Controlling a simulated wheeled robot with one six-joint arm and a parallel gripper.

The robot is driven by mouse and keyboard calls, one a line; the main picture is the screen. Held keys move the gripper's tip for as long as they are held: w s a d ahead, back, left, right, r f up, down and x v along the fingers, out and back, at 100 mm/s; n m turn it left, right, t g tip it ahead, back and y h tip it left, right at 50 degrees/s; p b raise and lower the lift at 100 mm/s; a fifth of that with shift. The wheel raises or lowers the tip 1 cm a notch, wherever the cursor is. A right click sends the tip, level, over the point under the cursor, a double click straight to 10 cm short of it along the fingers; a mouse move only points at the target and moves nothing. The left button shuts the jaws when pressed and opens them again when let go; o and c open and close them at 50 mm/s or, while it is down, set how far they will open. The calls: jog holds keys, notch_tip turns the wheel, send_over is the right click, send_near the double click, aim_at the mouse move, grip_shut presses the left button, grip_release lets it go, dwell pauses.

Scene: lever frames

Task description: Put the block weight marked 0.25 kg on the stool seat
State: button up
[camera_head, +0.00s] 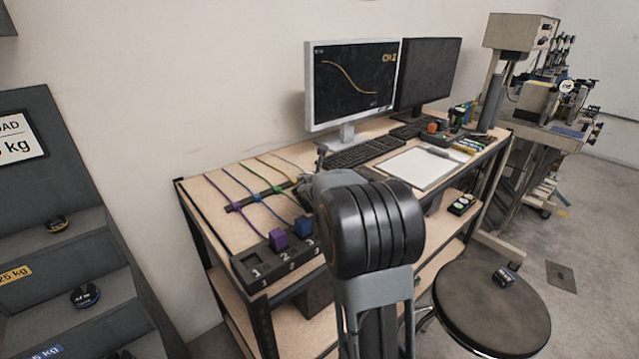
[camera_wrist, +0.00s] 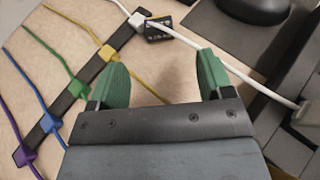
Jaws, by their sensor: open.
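My gripper (camera_wrist: 163,78) is open in the wrist view. Its two green fingertips are apart, with nothing between them, above the wooden desk. A small dark block with faint light print (camera_wrist: 158,29) lies beyond the fingertips, by the white connector; I cannot read its marking. In the head view my own arm mostly hides the gripper and this block. The round black stool seat (camera_head: 490,318) is at the lower right. A small dark labelled piece (camera_head: 504,277) rests near its back edge; its print is too small to read.
Coloured cables run through a black bar (camera_wrist: 62,112) on the desk. A numbered holder (camera_head: 262,268) has a purple and a blue cube. A grey stepped rack (camera_head: 110,275) at left carries dark weights and a yellow label ending "25 kg" (camera_head: 15,274). Monitors stand behind.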

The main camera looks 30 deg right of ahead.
jog(key=shift+p+x, duration=0.7)
jog(key=shift+x, duration=3.75)
jog(key=shift+a, duration=0.15)
jog(key=shift+c, duration=0.2)
jog(key=shift+r, duration=0.1)
jog(key=c, duration=1.2)
